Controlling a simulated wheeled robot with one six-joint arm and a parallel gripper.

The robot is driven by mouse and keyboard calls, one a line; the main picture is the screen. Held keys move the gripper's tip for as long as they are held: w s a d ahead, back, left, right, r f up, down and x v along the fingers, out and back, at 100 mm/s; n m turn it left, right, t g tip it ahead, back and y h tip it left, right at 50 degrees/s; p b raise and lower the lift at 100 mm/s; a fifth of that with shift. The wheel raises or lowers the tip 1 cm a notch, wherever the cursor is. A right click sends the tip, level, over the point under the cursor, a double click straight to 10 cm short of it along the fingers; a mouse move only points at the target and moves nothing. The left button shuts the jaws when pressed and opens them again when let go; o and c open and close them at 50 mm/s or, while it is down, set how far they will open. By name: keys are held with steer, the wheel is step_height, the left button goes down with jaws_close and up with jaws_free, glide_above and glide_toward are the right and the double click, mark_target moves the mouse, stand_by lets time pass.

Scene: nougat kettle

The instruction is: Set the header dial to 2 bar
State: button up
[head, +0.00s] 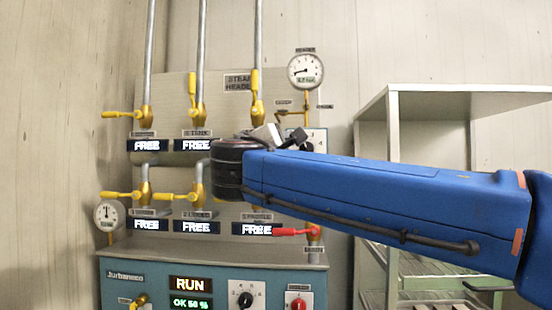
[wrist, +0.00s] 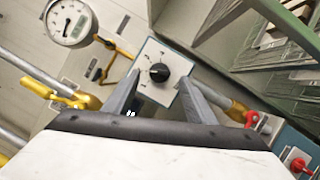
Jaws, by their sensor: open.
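The header dial is a black round knob (wrist: 159,72) on a white square plate, mostly facing me in the wrist view. In the head view its plate (head: 318,137) is partly hidden behind my gripper (head: 290,138). In the wrist view my gripper (wrist: 160,88) is open, with one finger on each side of the knob and nothing held. I cannot tell whether the fingers touch the knob. The header gauge (head: 305,70) is a round white dial above, with its needle toward the lower left and a small readout too small to read surely. It also shows in the wrist view (wrist: 70,22).
Yellow-handled valves (head: 146,115) on vertical pipes and FREE displays (head: 193,145) fill the panel to the left. A red lever (head: 292,232) is below my arm. A teal console (head: 130,280) is at the bottom. A metal shelf (head: 450,88) stands at right.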

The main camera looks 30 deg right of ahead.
steer(key=v, duration=1.2)
steer(key=shift+f, duration=0.15)
steer(key=shift+s+a, duration=0.1)
stand_by(0.6)
steer(key=s+d+f+m+g+y, duration=0.15)
steer(key=d+f+y, duration=0.25)
steer(key=f, duration=1)
steer(key=s+d+f+g+y, duration=0.1)
steer(key=d+f+g+y, duration=0.3)
steer(key=f, duration=1.1)
steer(key=s+a+f+m+y, duration=0.2)
steer(key=s+f+m, duration=0.1)
steer(key=f, duration=0.4)
steer(key=s+a+f+m+y, duration=0.2)
steer(key=s+f+m+y, duration=0.1)
steer(key=f, duration=0.4)
steer(key=s+a+f+m+y, duration=0.2)
steer(key=s+f+m+y, duration=0.1)
steer(key=f, duration=0.4)
steer(key=shift+a+f+m+g, duration=0.25)
steer(key=shift+a+m+g, duration=0.1)
steer(key=shift+a+g, duration=0.1)
